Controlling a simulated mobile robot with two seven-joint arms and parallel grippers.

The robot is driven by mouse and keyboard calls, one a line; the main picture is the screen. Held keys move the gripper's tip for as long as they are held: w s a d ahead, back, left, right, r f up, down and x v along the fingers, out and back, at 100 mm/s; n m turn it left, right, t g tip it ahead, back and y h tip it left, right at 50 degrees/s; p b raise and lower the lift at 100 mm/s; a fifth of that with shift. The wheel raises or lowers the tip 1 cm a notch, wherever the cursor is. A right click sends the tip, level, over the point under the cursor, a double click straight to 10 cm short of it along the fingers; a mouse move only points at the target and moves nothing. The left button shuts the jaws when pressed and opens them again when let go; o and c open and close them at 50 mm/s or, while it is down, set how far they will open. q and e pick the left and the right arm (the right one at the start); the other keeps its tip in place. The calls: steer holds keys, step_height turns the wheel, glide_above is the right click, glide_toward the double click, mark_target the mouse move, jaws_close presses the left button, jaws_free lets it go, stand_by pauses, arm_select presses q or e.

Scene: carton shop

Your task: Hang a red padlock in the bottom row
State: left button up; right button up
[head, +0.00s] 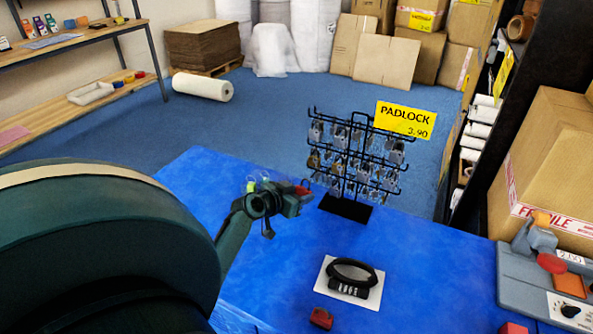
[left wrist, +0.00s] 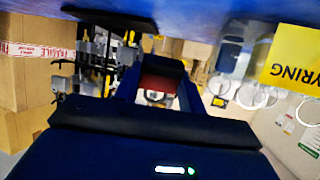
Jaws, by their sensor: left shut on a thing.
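The black wire rack (head: 349,207) stands on the blue table with rows of hooks, many holding silver padlocks and at least one brass one. My left gripper (head: 300,194) is just left of the rack, shut on a red padlock (head: 302,189). In the left wrist view the padlock's red body (left wrist: 160,86) sits between the fingers, with its silver shackle (left wrist: 153,97) showing. The held padlock appears apart from the rack. Which bottom-row hooks are free is too small to tell. A second red padlock (head: 321,318) lies at the table's front. My right gripper is out of view.
A yellow PADLOCK sign (head: 405,119) tops the rack. A black cable lock (head: 352,272) lies on a white card in front of it. A grey scale (head: 540,275) and a carton (head: 555,165) stand at right.

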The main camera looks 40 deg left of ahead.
arm_select(q)
steer(key=shift+w+a+f+b, duration=0.1)
steer(key=shift+w+a+b, duration=0.2)
steer(key=shift+w, duration=0.5)
steer(key=shift+w+a+b, duration=0.25)
steer(key=shift+w+b, duration=0.05)
steer(key=shift+w, duration=0.45)
steer(key=shift+w+a+f+b, duration=0.15)
steer(key=shift+w+f+b, duration=0.15)
steer(key=shift+w+b, duration=0.3)
steer(key=shift+w, duration=0.1)
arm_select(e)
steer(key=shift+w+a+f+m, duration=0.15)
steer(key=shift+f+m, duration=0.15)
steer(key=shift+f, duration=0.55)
arm_select(q)
steer(key=o, duration=1)
steer(key=shift+c, duration=0.2)
steer(key=v, duration=1.3)
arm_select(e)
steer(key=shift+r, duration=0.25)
